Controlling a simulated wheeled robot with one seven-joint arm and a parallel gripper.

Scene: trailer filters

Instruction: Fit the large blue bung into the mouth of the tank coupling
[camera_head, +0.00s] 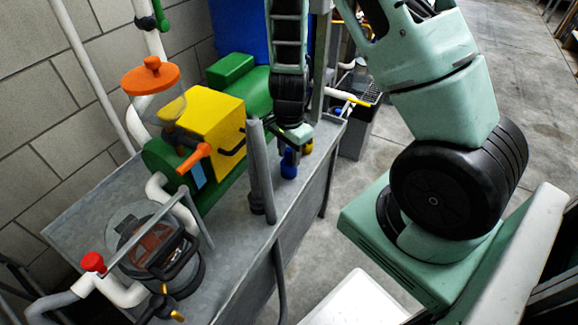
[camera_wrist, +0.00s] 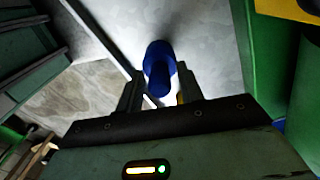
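The blue bung (camera_head: 289,163) stands at the right edge of the grey bench top, just under my gripper (camera_head: 291,143). In the wrist view the bung (camera_wrist: 158,66) lies between and just beyond the fingertips of my gripper (camera_wrist: 160,85). The fingers are apart, with a gap showing beside the bung, and it does not look clamped. I cannot make out for certain which opening is the tank coupling's mouth.
The grey bench (camera_head: 255,238) carries a grey upright post (camera_head: 262,170) left of the bung. A yellow box (camera_head: 210,122) with an orange handle and a clear-bowled filter (camera_head: 150,245) stand farther left. A small yellow piece (camera_head: 307,147) is close by the bung. Open floor lies right of the bench.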

